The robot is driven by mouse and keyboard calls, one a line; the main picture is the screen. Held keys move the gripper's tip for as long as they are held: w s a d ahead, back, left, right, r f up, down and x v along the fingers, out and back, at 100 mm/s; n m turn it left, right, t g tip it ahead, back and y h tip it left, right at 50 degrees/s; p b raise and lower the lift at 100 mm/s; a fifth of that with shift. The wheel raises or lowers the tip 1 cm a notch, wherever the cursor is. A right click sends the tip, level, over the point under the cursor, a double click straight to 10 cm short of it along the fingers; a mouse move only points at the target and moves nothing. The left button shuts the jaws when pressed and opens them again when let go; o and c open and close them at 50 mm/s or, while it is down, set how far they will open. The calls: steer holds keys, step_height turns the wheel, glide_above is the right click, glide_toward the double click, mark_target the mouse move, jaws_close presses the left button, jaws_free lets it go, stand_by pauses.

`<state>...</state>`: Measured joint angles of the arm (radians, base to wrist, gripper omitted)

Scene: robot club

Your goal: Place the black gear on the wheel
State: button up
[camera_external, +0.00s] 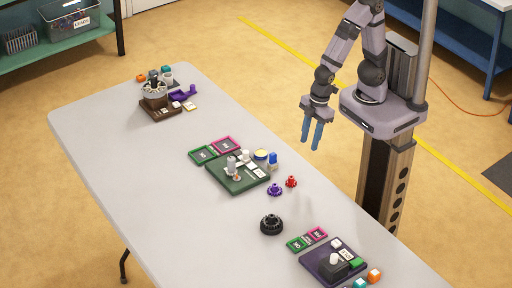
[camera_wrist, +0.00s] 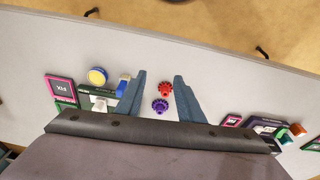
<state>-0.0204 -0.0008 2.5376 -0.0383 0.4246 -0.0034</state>
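A black, ribbed round piece like a wheel (camera_external: 271,224) lies on the table, with a smaller dark part at its top. I cannot tell whether that part is a separate black gear, and no other black gear shows clearly. My gripper (camera_external: 310,144) is open and empty, pointing down above the table's far edge, well up and right of the wheel. In the wrist view my gripper (camera_wrist: 159,74) has its fingers apart, with a red gear-like piece (camera_wrist: 164,89) and a purple one (camera_wrist: 160,105) seen between them, below. The wheel is hidden in the wrist view.
The purple piece (camera_external: 275,189) and red piece (camera_external: 291,181) stand close together beyond the wheel. A green board with parts (camera_external: 222,178) lies left of them. A purple board (camera_external: 318,265) is nearer. A brown board (camera_external: 153,112) is far left. Bare table (camera_external: 190,225) lies left of the wheel.

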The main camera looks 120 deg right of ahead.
steer(key=s+r+g, duration=0.2)
steer(key=s, duration=0.4)
steer(key=shift+m, duration=0.3)
steer(key=shift+d+r, duration=0.1)
stand_by(0.8)
